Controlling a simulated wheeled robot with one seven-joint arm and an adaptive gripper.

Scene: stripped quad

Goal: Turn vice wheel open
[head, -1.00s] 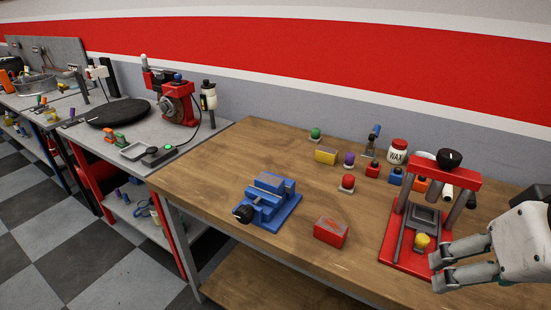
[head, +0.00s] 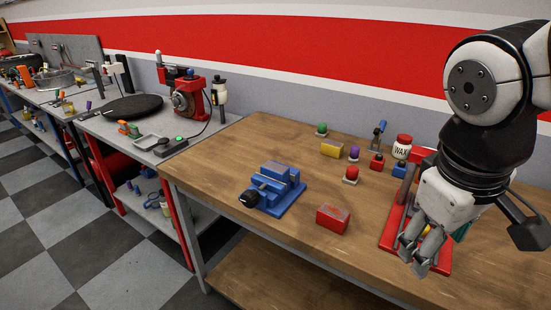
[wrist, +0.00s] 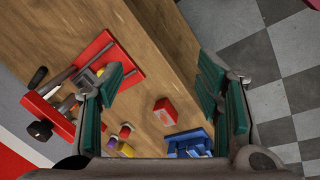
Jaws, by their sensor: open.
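The blue vice (head: 275,189) stands on the wooden workbench, left of the middle of its top. Its black wheel (head: 249,198) is on the vice's left end, facing the front edge. In the wrist view the vice (wrist: 188,142) shows at the lower middle, partly cut off by my gripper, and I cannot make out the wheel there. My gripper (head: 415,255) hangs over the right part of the bench, in front of the red press and well to the right of the vice. In the wrist view my gripper (wrist: 165,100) has its green-padded fingers wide apart with nothing between them.
A red box (head: 333,219) lies between the vice and my gripper. The red press (head: 395,225) stands close behind my gripper. A wax jar (head: 402,147), a yellow block (head: 332,149) and several buttons stand farther back. The bench's front left is clear.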

